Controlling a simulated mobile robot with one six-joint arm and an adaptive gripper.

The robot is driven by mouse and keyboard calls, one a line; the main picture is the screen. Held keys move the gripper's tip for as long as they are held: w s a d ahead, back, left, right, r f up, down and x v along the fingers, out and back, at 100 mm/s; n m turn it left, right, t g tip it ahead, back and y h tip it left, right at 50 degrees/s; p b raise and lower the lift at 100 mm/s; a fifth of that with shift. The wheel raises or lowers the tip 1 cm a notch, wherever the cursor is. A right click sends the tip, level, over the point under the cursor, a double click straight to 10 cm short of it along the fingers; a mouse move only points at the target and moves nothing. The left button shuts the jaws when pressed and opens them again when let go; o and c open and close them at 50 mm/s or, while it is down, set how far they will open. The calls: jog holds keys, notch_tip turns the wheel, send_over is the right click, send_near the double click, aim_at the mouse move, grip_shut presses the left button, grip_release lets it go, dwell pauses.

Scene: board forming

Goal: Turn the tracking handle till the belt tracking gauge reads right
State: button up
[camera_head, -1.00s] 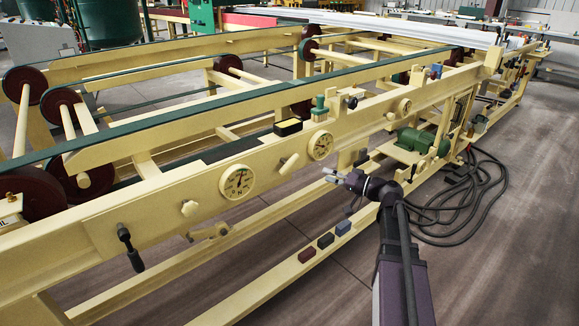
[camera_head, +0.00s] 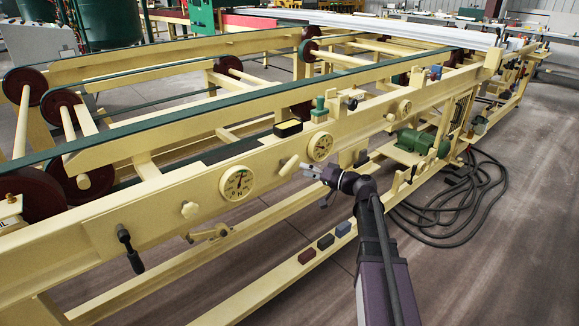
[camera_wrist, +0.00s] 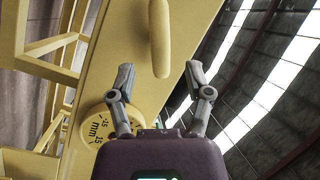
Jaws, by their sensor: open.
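The pale bar-shaped tracking handle (camera_head: 289,165) sticks out of the cream side beam, to the left of a round gauge (camera_head: 319,146). In the wrist view the handle (camera_wrist: 160,38) lies ahead of my fingertips, about midway between them and apart from them. The gauge (camera_wrist: 98,125), marked mm, shows there beside my left finger, partly covered by it. Its needle cannot be read. My gripper (camera_head: 314,184) is open and empty, just to the right of the handle; its fingers also show in the wrist view (camera_wrist: 158,78).
Another gauge (camera_head: 238,182), marked N, and a pale knob (camera_head: 190,209) sit further left on the beam. A black crank (camera_head: 130,248) hangs at the left. Small blocks (camera_head: 326,241) lie on the lower rail. A black box (camera_head: 288,128) sits on the beam.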

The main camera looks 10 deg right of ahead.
aim_at(292, 166)
jog(key=shift+x, duration=3.1)
jog(key=shift+c, duration=0.3)
grip_shut()
